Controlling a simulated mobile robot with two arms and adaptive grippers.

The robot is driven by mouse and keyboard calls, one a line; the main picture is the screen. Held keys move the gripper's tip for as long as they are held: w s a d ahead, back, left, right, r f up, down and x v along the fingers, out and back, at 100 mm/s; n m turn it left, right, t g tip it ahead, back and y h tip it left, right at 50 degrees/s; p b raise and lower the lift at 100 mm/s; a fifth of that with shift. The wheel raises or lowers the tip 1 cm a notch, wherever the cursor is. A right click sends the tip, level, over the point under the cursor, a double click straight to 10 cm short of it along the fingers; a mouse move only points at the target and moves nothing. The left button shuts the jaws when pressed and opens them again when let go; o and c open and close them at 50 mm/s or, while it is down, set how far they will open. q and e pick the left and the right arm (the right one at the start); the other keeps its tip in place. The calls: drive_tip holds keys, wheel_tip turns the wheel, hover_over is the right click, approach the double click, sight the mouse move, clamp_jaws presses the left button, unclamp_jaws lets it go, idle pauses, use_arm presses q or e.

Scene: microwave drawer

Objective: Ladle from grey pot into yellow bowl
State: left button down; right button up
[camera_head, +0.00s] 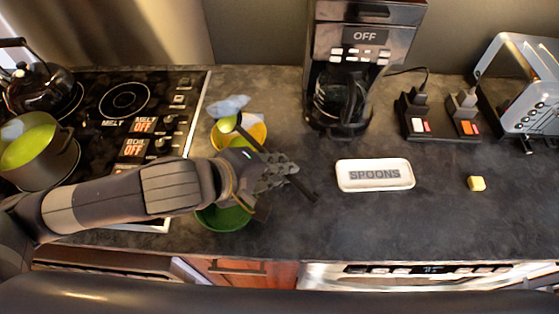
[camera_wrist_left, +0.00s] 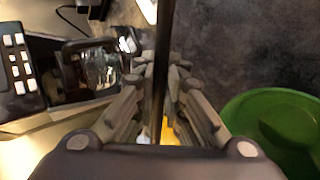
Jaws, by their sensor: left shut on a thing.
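The grey pot (camera_head: 58,165) stands at the left on the stove and holds yellow-green liquid. The yellow bowl (camera_head: 258,134) sits on the counter just right of the stove. My left gripper (camera_head: 277,173) is shut on the dark handle of the ladle (camera_head: 250,140); the handle (camera_wrist_left: 161,60) runs between the fingers (camera_wrist_left: 160,85) in the left wrist view. The ladle's yellow-green head is over the left part of the yellow bowl. I cannot tell whether it touches the bowl or how much it holds. My right gripper is not in view.
A green bowl (camera_head: 224,218) sits under my left arm, partly hidden. A crumpled bluish-white cloth-like thing (camera_head: 231,104) lies behind the yellow bowl. A white SPOONS tray (camera_head: 375,188), a coffee maker (camera_head: 358,50), a yellow cube (camera_head: 476,184) and a toaster (camera_head: 522,85) stand to the right.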

use_arm(q)
drive_tip(key=shift+s+r+p, duration=0.1)
drive_tip(key=shift+r+p, duration=0.05)
drive_tip(key=shift+p, duration=0.15)
drive_tip(key=shift+s+f, duration=0.1)
drive_tip(key=shift+f, duration=0.2)
drive_tip(key=shift+s+d+t+h+b, duration=0.1)
drive_tip(key=shift+s+t+h+b, duration=0.05)
drive_tip(key=shift+t+h+b, duration=0.45)
drive_tip(key=shift+d+h, duration=0.2)
drive_tip(key=shift+h, duration=0.1)
drive_tip(key=shift+a+f+t+h+b, duration=0.25)
drive_tip(key=shift+t+h+b, duration=0.35)
drive_tip(key=shift+b, duration=0.75)
drive_tip(key=shift+a+f+t+h+b, duration=0.25)
drive_tip(key=shift+t+h+b, duration=0.35)
drive_tip(key=shift+b, duration=0.7)
drive_tip(key=shift+a+f+t+h+b, duration=0.1)
drive_tip(key=shift+f+t+h+b, duration=0.35)
drive_tip(key=shift+b, duration=0.9)
drive_tip(key=shift+r+t, duration=0.15)
drive_tip(key=shift+t, duration=0.1)
